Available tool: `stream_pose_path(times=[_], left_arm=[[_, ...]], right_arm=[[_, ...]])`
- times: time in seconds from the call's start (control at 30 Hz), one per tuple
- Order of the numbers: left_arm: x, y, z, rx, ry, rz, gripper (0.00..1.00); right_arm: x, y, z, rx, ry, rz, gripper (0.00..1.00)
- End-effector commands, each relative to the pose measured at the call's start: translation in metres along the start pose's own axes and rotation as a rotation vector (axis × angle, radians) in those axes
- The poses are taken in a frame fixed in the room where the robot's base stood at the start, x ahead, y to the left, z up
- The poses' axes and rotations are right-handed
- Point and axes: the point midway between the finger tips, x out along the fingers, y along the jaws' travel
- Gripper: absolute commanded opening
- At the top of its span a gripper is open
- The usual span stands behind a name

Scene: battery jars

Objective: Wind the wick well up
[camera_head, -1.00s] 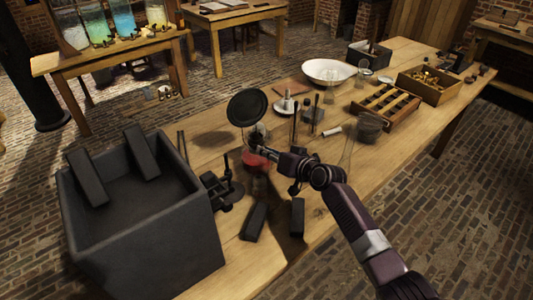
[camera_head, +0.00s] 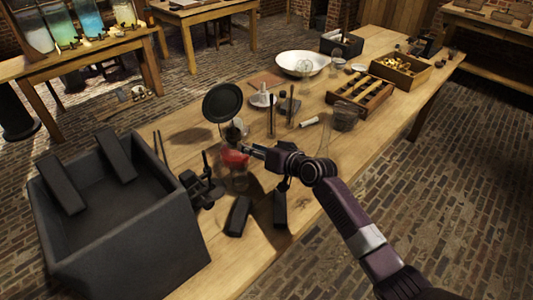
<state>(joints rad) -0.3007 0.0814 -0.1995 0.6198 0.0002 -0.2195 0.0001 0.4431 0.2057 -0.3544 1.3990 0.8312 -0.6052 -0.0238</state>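An oil lamp with a red reservoir (camera_head: 235,157) stands on the wooden table, near the dark open box. A round black disc (camera_head: 222,102) shows upright just behind and above it. The burner and wick are too small and dim to make out. My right gripper (camera_head: 250,150) is at the right side of the lamp, level with its upper part, pointing left at it. I cannot tell whether it touches the lamp or whether its fingers are open. A clear glass chimney (camera_head: 325,133) seems to stand behind my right arm. My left gripper is out of view.
A large dark box (camera_head: 130,245) fills the table's near left. A dark stand (camera_head: 203,183) is beside it, with dark blocks (camera_head: 239,215) in front of the lamp. A white bowl (camera_head: 302,63), a slotted wooden rack (camera_head: 361,97) and a jar (camera_head: 345,117) stand farther back.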

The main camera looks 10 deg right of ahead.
Motion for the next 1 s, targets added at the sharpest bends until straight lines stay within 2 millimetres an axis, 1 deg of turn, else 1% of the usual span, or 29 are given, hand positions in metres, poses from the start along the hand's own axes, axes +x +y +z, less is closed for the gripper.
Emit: stream_pose_path(times=[0.03, 0.2, 0.3, 0.43, 0.6, 0.93, 1.0], left_arm=[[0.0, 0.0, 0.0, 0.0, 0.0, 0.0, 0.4], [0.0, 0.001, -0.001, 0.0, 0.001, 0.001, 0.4], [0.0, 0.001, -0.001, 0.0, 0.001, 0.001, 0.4], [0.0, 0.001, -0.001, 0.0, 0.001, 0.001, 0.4], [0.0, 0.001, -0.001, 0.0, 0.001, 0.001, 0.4], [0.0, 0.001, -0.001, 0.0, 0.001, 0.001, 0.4], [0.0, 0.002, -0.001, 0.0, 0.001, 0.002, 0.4]], right_arm=[[-0.01, 0.002, 0.001, -0.002, 0.001, 0.002, 0.33], [-0.041, 0.001, 0.001, -0.002, 0.0, 0.002, 0.33], [-0.057, 0.001, 0.001, -0.003, 0.0, 0.001, 0.33], [-0.073, 0.001, 0.001, -0.002, 0.0, 0.002, 0.33], [-0.084, 0.001, 0.0, -0.001, -0.001, 0.001, 0.33], [-0.085, 0.001, 0.0, -0.003, 0.0, 0.002, 0.33], [-0.086, 0.004, 0.001, -0.032, -0.001, 0.009, 0.33]])
